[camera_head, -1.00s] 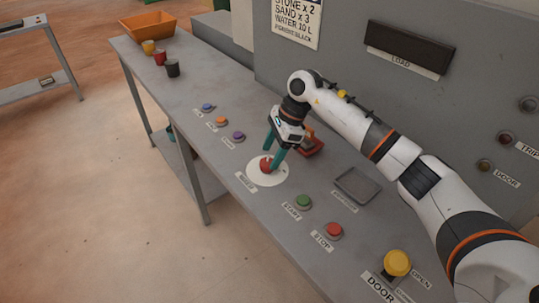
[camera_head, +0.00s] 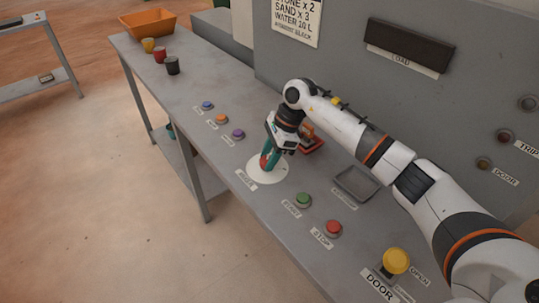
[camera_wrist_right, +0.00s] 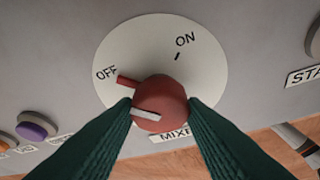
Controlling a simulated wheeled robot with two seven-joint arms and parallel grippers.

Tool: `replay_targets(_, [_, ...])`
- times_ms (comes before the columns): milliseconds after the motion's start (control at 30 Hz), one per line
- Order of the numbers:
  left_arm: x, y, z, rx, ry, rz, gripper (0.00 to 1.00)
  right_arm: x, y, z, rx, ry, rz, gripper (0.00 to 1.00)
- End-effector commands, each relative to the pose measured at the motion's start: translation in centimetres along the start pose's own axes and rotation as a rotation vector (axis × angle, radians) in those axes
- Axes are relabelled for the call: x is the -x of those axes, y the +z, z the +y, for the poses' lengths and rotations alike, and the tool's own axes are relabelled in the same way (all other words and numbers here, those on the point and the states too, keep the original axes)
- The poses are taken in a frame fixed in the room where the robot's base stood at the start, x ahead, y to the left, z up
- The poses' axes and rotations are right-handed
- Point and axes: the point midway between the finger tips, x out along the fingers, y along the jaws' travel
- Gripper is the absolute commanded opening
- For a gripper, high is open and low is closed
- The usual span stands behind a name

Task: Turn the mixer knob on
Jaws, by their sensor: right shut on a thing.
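The red mixer knob (camera_wrist_right: 163,94) sits on a round white dial plate (camera_wrist_right: 200,60) marked OFF and ON. In the right wrist view its red pointer (camera_wrist_right: 128,81) points at OFF, and a white bar shows on its near side. ON is marked at the upper right of the plate. My right gripper (camera_head: 268,162) is shut on the knob, with one green finger on each side of it. In the head view the fingers hide most of the knob, and the white plate (camera_head: 279,175) shows around them. My left gripper is not in view.
Blue, orange and purple (camera_head: 238,134) buttons lie to the left. A grey tray (camera_head: 357,182) sits behind.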

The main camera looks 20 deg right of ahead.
Motion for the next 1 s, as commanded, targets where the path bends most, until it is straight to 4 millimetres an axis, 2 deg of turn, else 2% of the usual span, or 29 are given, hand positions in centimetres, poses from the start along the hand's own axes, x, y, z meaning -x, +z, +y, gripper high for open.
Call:
replay_targets(367, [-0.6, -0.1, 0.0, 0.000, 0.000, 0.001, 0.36, 0.0, 0.1, -0.1, -0.161, 0.069, -0.001, 0.15])
replay_targets(1000, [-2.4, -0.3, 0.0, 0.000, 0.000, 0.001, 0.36, -0.1, -0.2, -0.4, -0.711, 0.300, 0.002, 0.15])
